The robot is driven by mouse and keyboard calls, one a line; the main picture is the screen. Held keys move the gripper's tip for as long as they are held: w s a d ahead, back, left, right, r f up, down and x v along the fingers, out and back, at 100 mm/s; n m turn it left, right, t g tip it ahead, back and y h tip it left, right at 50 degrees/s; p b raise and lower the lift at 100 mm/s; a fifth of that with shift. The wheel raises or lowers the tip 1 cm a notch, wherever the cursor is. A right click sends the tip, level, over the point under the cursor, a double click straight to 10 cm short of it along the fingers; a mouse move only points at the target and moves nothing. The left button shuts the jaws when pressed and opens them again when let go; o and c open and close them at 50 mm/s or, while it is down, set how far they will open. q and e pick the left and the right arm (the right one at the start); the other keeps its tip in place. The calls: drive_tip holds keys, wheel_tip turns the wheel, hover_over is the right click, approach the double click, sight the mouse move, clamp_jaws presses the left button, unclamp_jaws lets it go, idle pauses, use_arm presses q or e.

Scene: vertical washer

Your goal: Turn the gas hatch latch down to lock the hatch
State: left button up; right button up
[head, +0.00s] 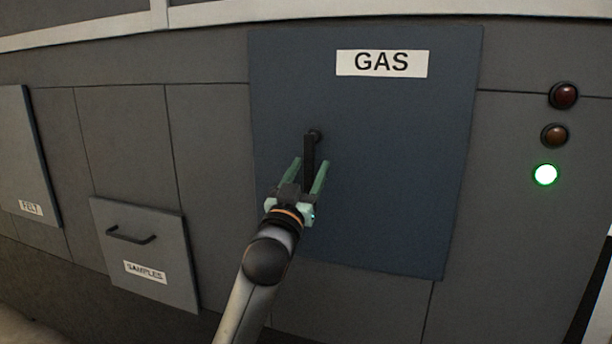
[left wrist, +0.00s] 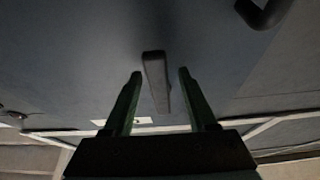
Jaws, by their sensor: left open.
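The gas hatch (head: 400,150) is a dark blue panel with a white GAS label (head: 382,63); it looks flat against the wall. Its black latch (head: 309,150) has a round pivot at the top, and its bar hangs down, nearly vertical. The latch also shows in the left wrist view (left wrist: 155,75). My left gripper (head: 311,163) is open, with green fingers on either side of the bar's lower part. In the left wrist view the bar lies between the fingers (left wrist: 160,74), with a gap on both sides. The bar's lower end is partly hidden by the gripper in the head view.
A SAMPLES drawer (head: 170,240) with a black handle (head: 130,237) is at lower left, and a FELT panel (head: 25,150) is at the far left. To the right are a red lamp (head: 564,95), an orange-brown lamp (head: 554,135) and a lit green lamp (head: 545,174).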

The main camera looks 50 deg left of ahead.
use_arm(q)
drive_tip(key=p+v, duration=0.5)
drive_tip(key=v, duration=0.7)
drive_tip(key=shift+s, duration=0.15)
drive_tip(key=shift+d, duration=0.1)
idle(0.3)
drive_tip(key=w+d+f+m+g+h, duration=0.25)
drive_tip(key=d+f+h, duration=0.2)
drive_tip(key=f, duration=0.65)
drive_tip(key=w+d+f+m+g+h, duration=0.15)
drive_tip(key=w+d+f+h, duration=0.35)
drive_tip(key=f, duration=0.6)
drive_tip(key=s+d+f+m+g+h, duration=0.2)
drive_tip(key=s+d+f, duration=0.5)
drive_tip(key=f, duration=0.4)
drive_tip(key=s+d+f+m+g+h+p, duration=0.1)
drive_tip(key=s+d+f+g, duration=0.3)
drive_tip(key=s+d+f, duration=0.4)
wheel_tip(320, 180, down, 3)
drive_tip(key=shift+d+f+m+h, duration=0.1)
drive_tip(key=shift+d+m+h, duration=0.55)
drive_tip(key=shift+d, duration=0.5)
